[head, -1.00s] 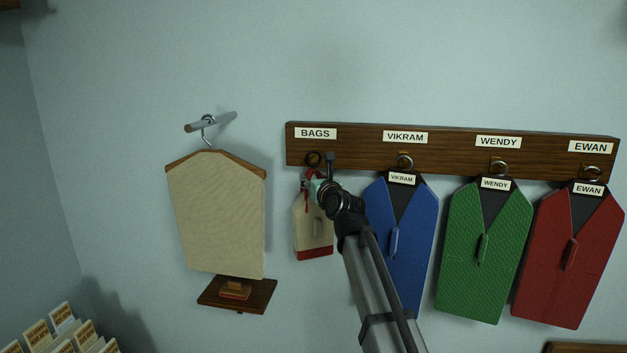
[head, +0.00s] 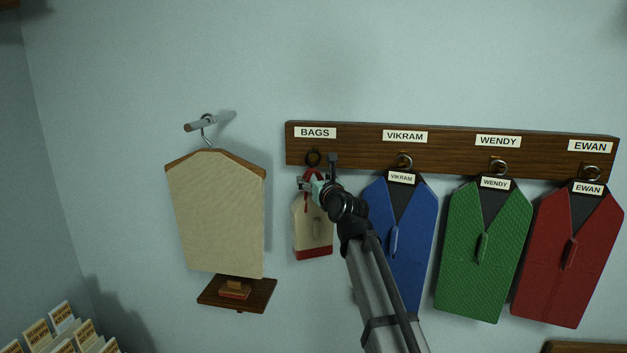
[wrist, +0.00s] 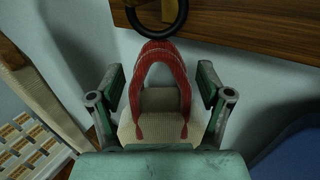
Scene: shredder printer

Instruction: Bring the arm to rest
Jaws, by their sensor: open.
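My gripper (head: 312,184) is at the hook rail, in front of the small cream bag with a red base (head: 312,225). In the wrist view my gripper (wrist: 160,78) is open, with one finger on each side of the bag's red strap (wrist: 157,50). The fingers stand apart from the strap. The strap's top is close to the dark ring hook (wrist: 182,20) under the BAGS label; whether it bears on the ring is hard to tell. The bag hangs upright below the rail. My wrist hides part of its right side in the head view.
The wooden rail (head: 355,155) runs along the wall. A blue jacket (head: 408,250) hangs just right of my arm, then a green jacket (head: 480,260) and a red one (head: 565,270). A cream panel (head: 215,215) hangs at left above a small wooden shelf (head: 255,294).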

